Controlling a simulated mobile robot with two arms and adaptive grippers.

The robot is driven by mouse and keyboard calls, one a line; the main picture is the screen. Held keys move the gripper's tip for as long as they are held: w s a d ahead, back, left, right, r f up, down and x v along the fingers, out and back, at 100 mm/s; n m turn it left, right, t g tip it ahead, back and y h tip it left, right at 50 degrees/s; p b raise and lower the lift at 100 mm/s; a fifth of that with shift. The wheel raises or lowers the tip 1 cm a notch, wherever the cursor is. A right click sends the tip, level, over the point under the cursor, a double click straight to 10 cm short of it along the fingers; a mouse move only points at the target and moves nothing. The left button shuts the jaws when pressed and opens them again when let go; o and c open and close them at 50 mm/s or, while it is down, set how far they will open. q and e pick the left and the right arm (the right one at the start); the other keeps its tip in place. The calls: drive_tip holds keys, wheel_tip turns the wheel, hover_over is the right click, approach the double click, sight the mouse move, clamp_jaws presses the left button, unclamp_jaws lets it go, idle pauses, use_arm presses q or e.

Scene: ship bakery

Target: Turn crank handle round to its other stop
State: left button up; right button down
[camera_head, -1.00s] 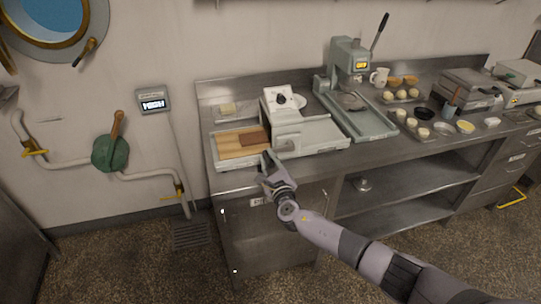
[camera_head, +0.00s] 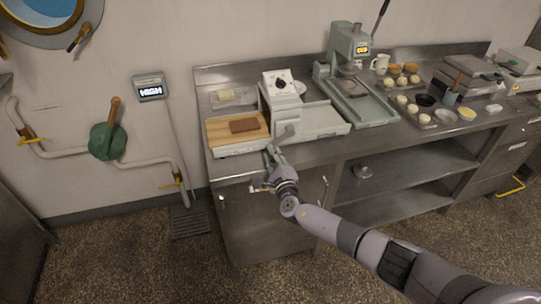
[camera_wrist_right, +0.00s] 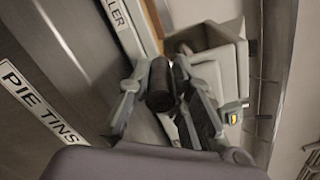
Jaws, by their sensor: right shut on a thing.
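The dough roller (camera_head: 281,92) is a pale machine with a dark dial, standing at the left end of the steel counter. Its grey crank (camera_head: 288,131) is on the front side. My right gripper (camera_head: 273,156) is in front of the roller, at the counter's front edge. In the right wrist view the dark, cylindrical crank handle (camera_wrist_right: 160,85) lies between the fingers of my right gripper (camera_wrist_right: 163,101), which are shut on it. In the head view the gripper hides the handle. My left gripper is not in view.
A press (camera_head: 350,48) and a tray of dough balls (camera_head: 420,117) stand to the right. Floor in front is clear.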

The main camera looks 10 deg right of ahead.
drive_tip(key=shift+s+d+f, duration=0.1)
drive_tip(key=shift+d+f, duration=0.1)
drive_tip(key=shift+f, duration=0.1)
drive_tip(key=c, duration=1.7)
unclamp_jaws()
drive_tip(key=shift+o, duration=1.3)
drive_tip(key=shift+d+r, duration=0.1)
drive_tip(key=shift+s, duration=0.15)
drive_tip(key=s, duration=1.1)
drive_tip(key=shift+s+d, duration=0.15)
drive_tip(key=shift+s, duration=0.2)
